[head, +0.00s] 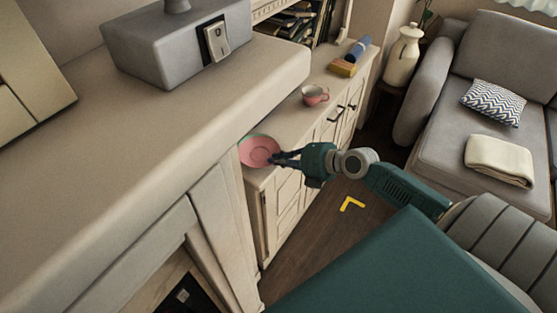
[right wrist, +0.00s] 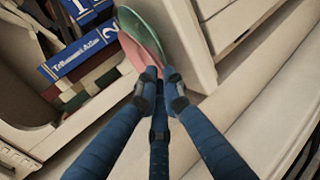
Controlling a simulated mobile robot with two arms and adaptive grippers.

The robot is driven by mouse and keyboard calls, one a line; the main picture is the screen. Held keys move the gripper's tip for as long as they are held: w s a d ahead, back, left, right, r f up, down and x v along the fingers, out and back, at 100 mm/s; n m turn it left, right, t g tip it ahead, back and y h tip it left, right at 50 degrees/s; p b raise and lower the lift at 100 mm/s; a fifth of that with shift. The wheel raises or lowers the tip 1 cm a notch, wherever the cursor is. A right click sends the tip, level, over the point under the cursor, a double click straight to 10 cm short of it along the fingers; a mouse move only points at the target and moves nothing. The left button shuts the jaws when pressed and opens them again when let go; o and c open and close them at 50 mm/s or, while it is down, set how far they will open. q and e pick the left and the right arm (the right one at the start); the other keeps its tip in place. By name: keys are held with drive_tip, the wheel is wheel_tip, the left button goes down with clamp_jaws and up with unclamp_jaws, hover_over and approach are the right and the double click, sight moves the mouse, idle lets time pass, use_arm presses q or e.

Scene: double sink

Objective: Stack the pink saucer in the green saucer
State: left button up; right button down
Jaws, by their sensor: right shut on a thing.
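The pink saucer (head: 259,152) is at the near end of the low cabinet top in the head view. It shows nearly edge-on in the right wrist view (right wrist: 135,50). My right gripper (head: 279,158) is shut on its right rim; the fingers also show in the right wrist view (right wrist: 160,76). The green saucer (right wrist: 142,27) lies close along the pink one, overlapping it. In the head view only a thin green edge shows behind the pink saucer. I cannot tell whether the two saucers are fully seated together. My left gripper is not in view.
A pink cup (head: 314,95) stands farther along the cabinet top (head: 285,122), with a yellow box (head: 343,67) and a blue item (head: 359,49) beyond it. A high mantel ledge (head: 200,110) rises on the left. A sofa (head: 500,110) stands at right.

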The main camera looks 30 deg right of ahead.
drive_tip(key=shift+f, duration=0.15)
drive_tip(key=c, duration=1.9)
unclamp_jaws()
drive_tip(key=r+v, duration=0.1)
drive_tip(key=v, duration=1.1)
drive_tip(key=shift+r, duration=0.2)
